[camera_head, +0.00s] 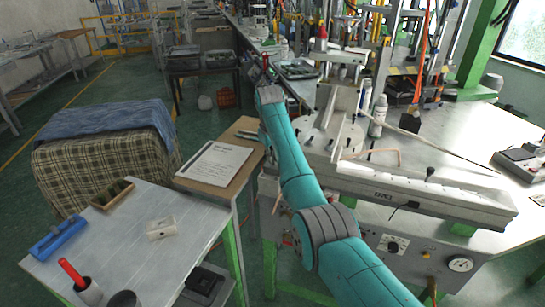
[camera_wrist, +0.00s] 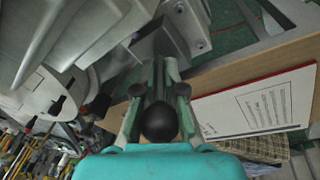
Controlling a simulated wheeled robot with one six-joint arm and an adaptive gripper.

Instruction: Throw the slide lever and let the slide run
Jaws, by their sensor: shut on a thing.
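In the wrist view my gripper (camera_wrist: 160,88) is closed around a dark shaft that ends in a round black ball knob (camera_wrist: 158,122). The knob sits between the fingers, close to the wrist; I take it for the slide lever's knob. In the head view my teal arm reaches across the front of the machine, and my gripper is hidden there. The long grey slide bed (camera_head: 405,190) runs to the right along the front of the machine table. Several small dark handles show on and near it. How far the lever is thrown cannot be told.
A wooden board with a printed sheet (camera_head: 215,165) lies left of my arm. A metal side table (camera_head: 130,250) holds a blue tool, a small block and a red-handled item in a cup. A white bottle (camera_head: 378,115) stands on the machine table. A cloth-covered stack (camera_head: 105,160) stands left.

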